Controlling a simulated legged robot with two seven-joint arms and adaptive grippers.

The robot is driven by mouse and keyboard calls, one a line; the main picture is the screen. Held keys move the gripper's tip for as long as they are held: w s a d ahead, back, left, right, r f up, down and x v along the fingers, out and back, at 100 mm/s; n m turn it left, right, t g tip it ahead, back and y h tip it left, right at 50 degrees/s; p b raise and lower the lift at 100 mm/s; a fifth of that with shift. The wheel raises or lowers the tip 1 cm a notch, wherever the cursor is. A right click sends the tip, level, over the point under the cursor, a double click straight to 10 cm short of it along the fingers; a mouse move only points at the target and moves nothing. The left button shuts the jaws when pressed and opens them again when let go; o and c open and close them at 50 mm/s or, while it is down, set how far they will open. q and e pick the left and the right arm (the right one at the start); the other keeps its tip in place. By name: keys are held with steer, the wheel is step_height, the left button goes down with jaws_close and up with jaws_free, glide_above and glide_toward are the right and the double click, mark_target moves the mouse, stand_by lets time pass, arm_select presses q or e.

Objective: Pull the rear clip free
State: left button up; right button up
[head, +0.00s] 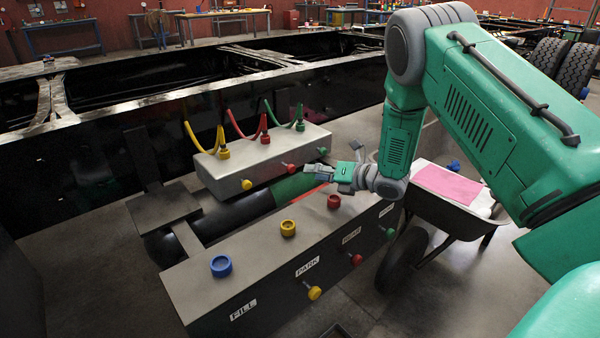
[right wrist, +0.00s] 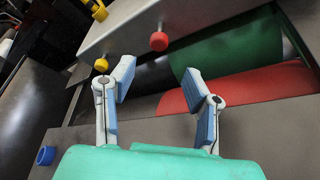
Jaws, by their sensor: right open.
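My right gripper (head: 330,160) is open and empty, above the gap between the two grey boxes. In the right wrist view its two blue-padded fingers (right wrist: 160,70) are spread, with nothing between them. The rear box (head: 262,165) carries yellow, red and green hoses on top. Its front face has a yellow knob (head: 246,185), a red knob (head: 289,168) and a green knob (head: 323,151). The red knob (right wrist: 158,41) and yellow knob (right wrist: 101,65) show beyond the fingertips, apart from them. I cannot tell which part is the rear clip. My left gripper is not in view.
The front box (head: 255,270) has blue, yellow and red caps on top and labelled knobs in front. A dark cylinder with green (right wrist: 240,50) and red bands lies between the boxes. A wheelbarrow (head: 450,212) stands at right. A black chassis rail (head: 80,170) runs behind.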

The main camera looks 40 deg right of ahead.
steer(key=shift+v, duration=1.95)
steer(key=shift+f, duration=0.1)
